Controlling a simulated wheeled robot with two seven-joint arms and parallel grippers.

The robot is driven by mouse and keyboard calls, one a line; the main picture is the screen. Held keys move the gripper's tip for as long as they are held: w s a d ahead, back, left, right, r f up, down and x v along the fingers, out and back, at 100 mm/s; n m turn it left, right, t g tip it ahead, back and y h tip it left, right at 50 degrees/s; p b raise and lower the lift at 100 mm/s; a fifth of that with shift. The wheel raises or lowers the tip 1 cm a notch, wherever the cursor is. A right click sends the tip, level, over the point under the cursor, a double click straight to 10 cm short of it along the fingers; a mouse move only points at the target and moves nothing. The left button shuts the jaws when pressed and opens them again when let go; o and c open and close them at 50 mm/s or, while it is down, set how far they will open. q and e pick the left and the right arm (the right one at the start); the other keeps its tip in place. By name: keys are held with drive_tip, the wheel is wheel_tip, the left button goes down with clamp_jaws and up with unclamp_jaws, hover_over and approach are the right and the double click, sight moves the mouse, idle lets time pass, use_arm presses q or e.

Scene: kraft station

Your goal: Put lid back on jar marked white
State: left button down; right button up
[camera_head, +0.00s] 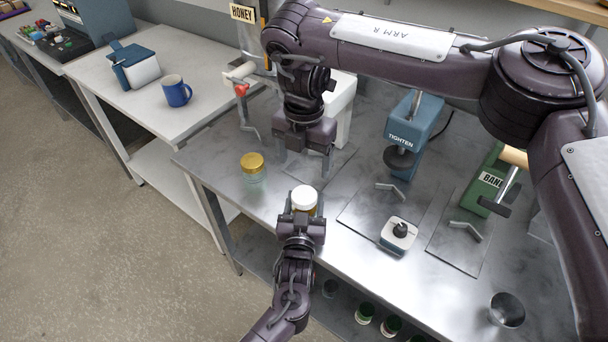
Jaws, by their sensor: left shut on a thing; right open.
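A jar (312,212) with a small amber part showing is held upright at the front of the metal bench. A white lid (304,194) sits on top of it; I cannot tell whether it is seated fully. No marking on this jar is readable. My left gripper (302,209) is shut on the jar from the front and hides most of its body. My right gripper (304,170) points down behind the jar, open, with nothing between its fingers. A second, clear greenish jar (253,178) with a gold lid (252,161) stands to the left.
A blue station labelled TIGHTEN (404,130) and a small device with a black knob (399,234) stand to the right. A green labelled station (490,180) and a dark bowl (507,309) are further right. A blue mug (176,91) stands on the white table.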

drive_tip(key=shift+r, duration=1)
use_arm(q)
drive_tip(key=shift+c, duration=1.9)
unclamp_jaws()
drive_tip(key=shift+s+f, duration=0.1)
drive_tip(key=shift+s, duration=0.4)
drive_tip(key=s, duration=0.2)
drive_tip(key=s+b, duration=0.1)
drive_tip(key=s, duration=0.3)
drive_tip(key=shift+s+a+b, duration=0.15)
drive_tip(key=shift+a+b, duration=0.2)
drive_tip(key=shift+b, duration=0.05)
drive_tip(key=shift+s, duration=0.2)
use_arm(e)
drive_tip(key=shift+f, duration=0.9)
